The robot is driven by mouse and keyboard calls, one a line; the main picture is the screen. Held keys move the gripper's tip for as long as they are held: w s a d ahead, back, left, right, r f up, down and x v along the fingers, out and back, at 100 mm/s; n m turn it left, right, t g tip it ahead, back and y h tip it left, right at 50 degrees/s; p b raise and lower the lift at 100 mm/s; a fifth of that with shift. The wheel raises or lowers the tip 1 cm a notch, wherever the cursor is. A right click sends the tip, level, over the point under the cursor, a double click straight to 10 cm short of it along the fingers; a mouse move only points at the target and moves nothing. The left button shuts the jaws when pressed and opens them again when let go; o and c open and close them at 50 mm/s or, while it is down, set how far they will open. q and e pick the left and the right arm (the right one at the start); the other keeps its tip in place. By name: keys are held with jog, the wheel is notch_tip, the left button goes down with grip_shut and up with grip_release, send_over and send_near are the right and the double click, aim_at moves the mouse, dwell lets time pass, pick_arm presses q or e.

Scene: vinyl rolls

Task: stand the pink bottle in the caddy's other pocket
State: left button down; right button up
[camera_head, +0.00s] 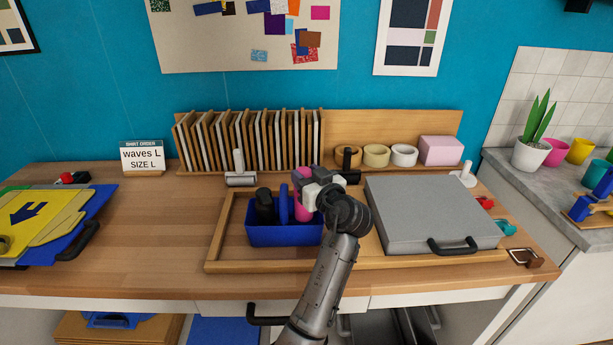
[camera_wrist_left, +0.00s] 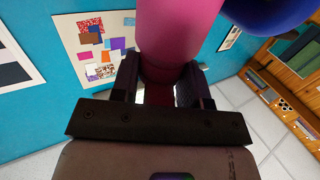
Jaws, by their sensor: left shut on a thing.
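The blue caddy (camera_head: 285,236) stands in the wooden tray, with its upright blue handle (camera_head: 284,203) in the middle. A dark bottle (camera_head: 265,206) stands in its left pocket. My left gripper (camera_head: 303,178) is above the right pocket, shut on the pink bottle (camera_head: 304,208). The bottle looks upright, right of the handle, its lower end hidden by the caddy's front wall; I cannot tell whether it touches the bottom. In the left wrist view the pink bottle (camera_wrist_left: 175,30) is between both fingers (camera_wrist_left: 160,85), with a blue part of the caddy (camera_wrist_left: 268,12) close beside it. My right gripper is out of view.
A grey press with a black handle (camera_head: 430,215) lies right of the caddy in the tray (camera_head: 228,266). A rack of upright boards (camera_head: 250,140) and several tape rolls (camera_head: 404,155) stand behind.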

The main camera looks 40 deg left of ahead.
pick_arm(q)
jog(key=shift+f+b, duration=1)
jog(key=shift+f, duration=0.35)
jog(key=shift+f+b, duration=0.15)
jog(key=shift+b, duration=0.25)
jog(key=shift+f+b, duration=1.1)
jog(key=shift+f, duration=0.15)
